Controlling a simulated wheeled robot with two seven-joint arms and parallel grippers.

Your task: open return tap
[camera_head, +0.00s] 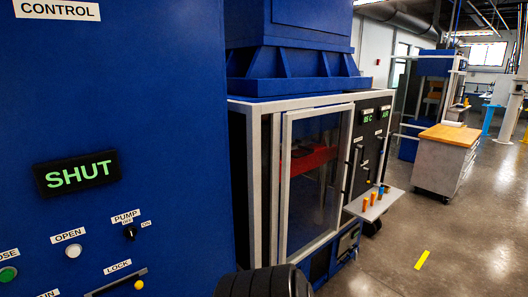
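I cannot make out a return tap in the head view. A large blue cabinet (150,195) labelled CONTROL fills the left side. Its black display (77,173) reads SHUT in green letters. Below it are a white button (73,250) under an OPEN label, a green button (8,273) under a label cut off to "OSE", and a black PUMP knob (130,232) with OFF and ON marks. A LOCK label (117,266) sits above a slot with a yellow knob (139,285). Neither of my grippers shows in the view.
A framed glass-door machine (317,180) stands right of the cabinet. Its dark panel (369,135) has small green displays. A small shelf (386,203) holds orange cups and a blue item. A wood-topped cart (447,155) stands farther back.

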